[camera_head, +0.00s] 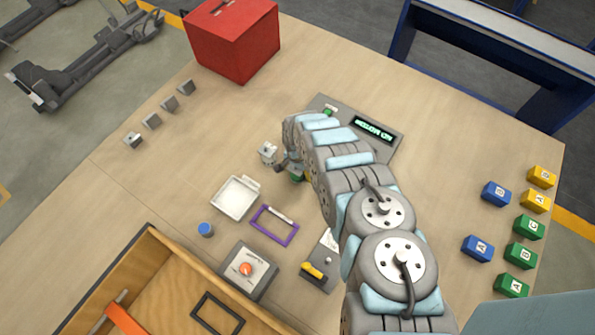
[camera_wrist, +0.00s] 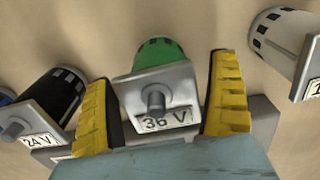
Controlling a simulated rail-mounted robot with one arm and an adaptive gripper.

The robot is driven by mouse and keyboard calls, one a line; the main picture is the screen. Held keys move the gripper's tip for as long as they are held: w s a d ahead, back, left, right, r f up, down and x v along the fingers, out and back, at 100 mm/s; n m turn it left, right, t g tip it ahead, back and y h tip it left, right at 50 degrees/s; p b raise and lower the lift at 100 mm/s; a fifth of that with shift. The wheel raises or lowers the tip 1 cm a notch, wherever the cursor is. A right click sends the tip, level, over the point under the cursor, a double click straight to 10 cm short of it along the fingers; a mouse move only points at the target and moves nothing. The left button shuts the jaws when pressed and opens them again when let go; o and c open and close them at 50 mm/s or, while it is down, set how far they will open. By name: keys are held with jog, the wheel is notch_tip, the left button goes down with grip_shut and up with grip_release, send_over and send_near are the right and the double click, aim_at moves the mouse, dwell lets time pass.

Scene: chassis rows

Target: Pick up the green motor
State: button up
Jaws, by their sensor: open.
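The green motor (camera_wrist: 157,52) stands in the middle of the wrist view, with a grey plate and shaft facing me and a "36 V" label. My gripper (camera_wrist: 162,78) is open, with one yellow finger on each side of the motor. A gap shows on at least the left side; contact on the right cannot be told. In the head view, a bit of the green motor (camera_head: 296,175) shows beneath my gripper (camera_head: 297,165), which hides the rest.
A black "24 V" motor (camera_wrist: 56,92) stands close left of my gripper, and a white motor (camera_wrist: 283,38) stands to the right. In the head view, a white tray (camera_head: 236,198) and purple frame (camera_head: 275,226) lie nearby. A display panel (camera_head: 385,146) is behind my arm.

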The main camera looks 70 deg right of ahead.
jog(key=c, duration=1.4)
